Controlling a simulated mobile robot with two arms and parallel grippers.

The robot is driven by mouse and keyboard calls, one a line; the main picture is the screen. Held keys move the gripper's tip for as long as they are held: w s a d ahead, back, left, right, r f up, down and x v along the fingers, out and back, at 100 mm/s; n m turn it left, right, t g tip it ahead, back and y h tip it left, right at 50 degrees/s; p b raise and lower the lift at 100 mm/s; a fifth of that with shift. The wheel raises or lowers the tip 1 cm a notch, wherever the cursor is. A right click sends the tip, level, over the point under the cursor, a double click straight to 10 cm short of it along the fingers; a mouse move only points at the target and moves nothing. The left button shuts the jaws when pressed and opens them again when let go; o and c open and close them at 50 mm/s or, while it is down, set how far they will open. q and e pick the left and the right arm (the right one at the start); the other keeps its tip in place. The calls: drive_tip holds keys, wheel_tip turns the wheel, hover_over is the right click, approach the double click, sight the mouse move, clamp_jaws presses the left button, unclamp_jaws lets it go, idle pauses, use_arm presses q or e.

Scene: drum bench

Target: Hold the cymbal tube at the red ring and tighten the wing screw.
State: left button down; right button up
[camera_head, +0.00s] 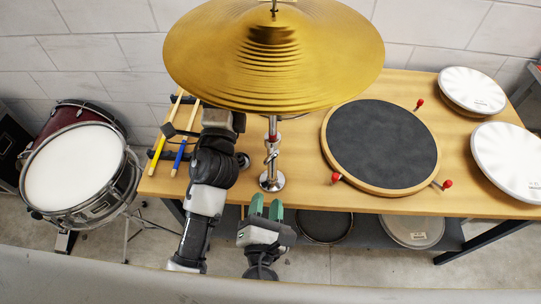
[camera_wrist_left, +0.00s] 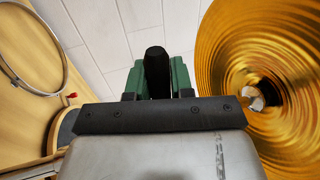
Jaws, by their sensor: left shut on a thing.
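The chrome cymbal tube (camera_head: 272,128) stands upright under the gold cymbal (camera_head: 270,60). A small red ring (camera_head: 272,137) shows on it, with the wing screw (camera_head: 271,156) below. My left arm reaches up beside the tube; its hand is largely hidden by the cymbal's rim. In the left wrist view, my left gripper (camera_wrist_left: 157,75) shows green fingers with a dark middle beside the cymbal's underside (camera_wrist_left: 290,60). My right gripper (camera_head: 266,208) is open and empty, below the tube's base in the picture.
A round dark practice pad (camera_head: 380,145) with red knobs lies right of the tube on the wooden bench (camera_head: 300,185). Drumsticks (camera_head: 165,135) lie left of my left arm. White drum pads (camera_head: 472,90) sit far right. A snare drum (camera_head: 78,168) stands left of the bench.

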sight(270, 162)
drive_tip(key=w, duration=0.8)
drive_tip(key=w+r, duration=0.1)
drive_tip(key=w, duration=0.3)
drive_tip(key=shift+s, duration=0.1)
clamp_jaws()
